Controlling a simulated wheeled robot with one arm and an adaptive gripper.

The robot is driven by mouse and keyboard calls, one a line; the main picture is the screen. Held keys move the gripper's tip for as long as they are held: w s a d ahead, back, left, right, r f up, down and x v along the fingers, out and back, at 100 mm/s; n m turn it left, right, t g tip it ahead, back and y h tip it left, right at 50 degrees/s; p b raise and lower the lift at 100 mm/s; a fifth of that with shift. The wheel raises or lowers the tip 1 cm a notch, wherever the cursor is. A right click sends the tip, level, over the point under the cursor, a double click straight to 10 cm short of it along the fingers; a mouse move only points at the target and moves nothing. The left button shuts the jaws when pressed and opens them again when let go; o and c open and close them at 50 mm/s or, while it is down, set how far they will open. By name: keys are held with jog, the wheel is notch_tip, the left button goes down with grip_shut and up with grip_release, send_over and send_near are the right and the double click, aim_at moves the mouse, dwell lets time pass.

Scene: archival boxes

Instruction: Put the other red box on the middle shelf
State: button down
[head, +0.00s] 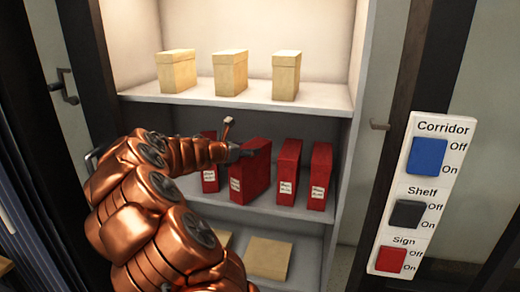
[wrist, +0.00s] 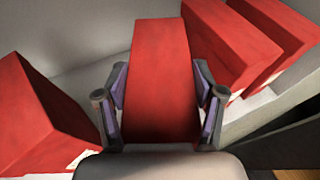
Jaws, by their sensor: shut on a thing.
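My gripper (wrist: 160,110) is shut on a red box (wrist: 161,60), with one finger pad against each side in the wrist view. In the head view this held red box (head: 250,175) is on or just above the middle shelf (head: 270,217), turned slightly against its neighbours; I cannot tell whether it bears on the shelf. A red box (head: 209,178) stands to its left, partly hidden by my arm. Two more red boxes, a nearer one (head: 287,172) and a far right one (head: 319,177), stand upright to its right. White labels show on their fronts.
Three tan boxes (head: 229,73) stand on the upper shelf (head: 240,101). Tan boxes (head: 268,258) lie on the bottom shelf. A switch panel (head: 422,195) is on the right. Cabinet walls bound the shelf, with a narrow gap right of the last red box.

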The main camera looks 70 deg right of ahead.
aim_at(256, 143)
jog(key=shift+d+r, duration=0.1)
jog(key=shift+d, duration=0.55)
jog(key=shift+s+d, duration=0.4)
jog(key=shift+d, duration=0.25)
jog(key=shift+s+d, duration=0.25)
jog(key=shift+d, duration=1)
jog(key=shift+a+f+b, duration=0.1)
jog(key=shift+f+b, duration=0.35)
jog(key=shift+f, duration=0.05)
jog(key=shift+f+b, duration=0.3)
jog(key=shift+c, duration=0.7)
grip_release()
jog(key=shift+f, duration=0.1)
